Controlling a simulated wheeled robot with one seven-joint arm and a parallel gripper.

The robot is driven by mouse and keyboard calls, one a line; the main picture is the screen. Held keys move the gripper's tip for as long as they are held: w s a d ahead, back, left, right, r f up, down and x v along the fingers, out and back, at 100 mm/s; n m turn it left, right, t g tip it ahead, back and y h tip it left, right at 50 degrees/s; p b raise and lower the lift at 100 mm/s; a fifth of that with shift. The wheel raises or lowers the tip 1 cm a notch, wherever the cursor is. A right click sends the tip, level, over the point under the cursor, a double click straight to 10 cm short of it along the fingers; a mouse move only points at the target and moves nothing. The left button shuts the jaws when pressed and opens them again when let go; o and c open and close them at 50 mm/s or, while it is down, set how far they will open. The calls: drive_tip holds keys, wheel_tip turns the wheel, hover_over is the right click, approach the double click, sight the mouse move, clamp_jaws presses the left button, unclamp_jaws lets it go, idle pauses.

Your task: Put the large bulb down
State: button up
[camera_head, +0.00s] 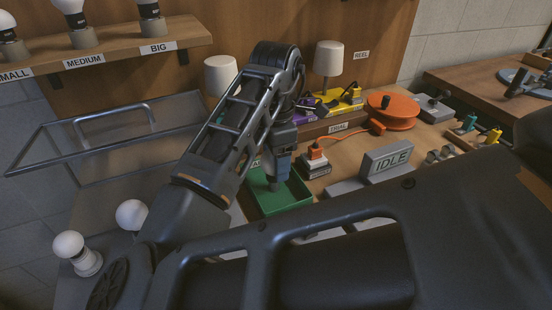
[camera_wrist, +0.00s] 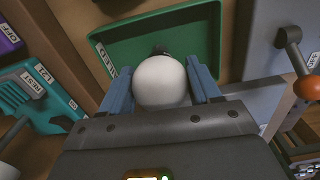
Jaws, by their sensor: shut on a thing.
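My gripper (camera_head: 274,178) points down at the green tray (camera_head: 296,203) on the workbench. In the wrist view my gripper (camera_wrist: 160,88) is shut on the large bulb (camera_wrist: 160,80), with a blue finger on each side of its round white globe. The bulb's dark end points toward the green tray (camera_wrist: 195,24), and its globe faces the camera. In the head view the bulb is mostly hidden by my gripper. I cannot tell whether it touches the tray floor.
Bulbs stand on a wall shelf (camera_head: 120,48) labelled SMALL, MEDIUM and BIG. Two white globes (camera_head: 68,244) show at lower left. An IDLE sign (camera_head: 388,159), an orange cable reel (camera_head: 391,110) and two white-shaded lamps (camera_head: 328,58) surround the tray.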

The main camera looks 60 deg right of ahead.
drive_tip(key=shift+f, duration=0.15)
drive_tip(key=o, duration=0.9)
wheel_tip(320, 180, up, 12)
drive_tip(key=shift+r+p, duration=0.15)
drive_tip(key=shift+p, duration=0.85)
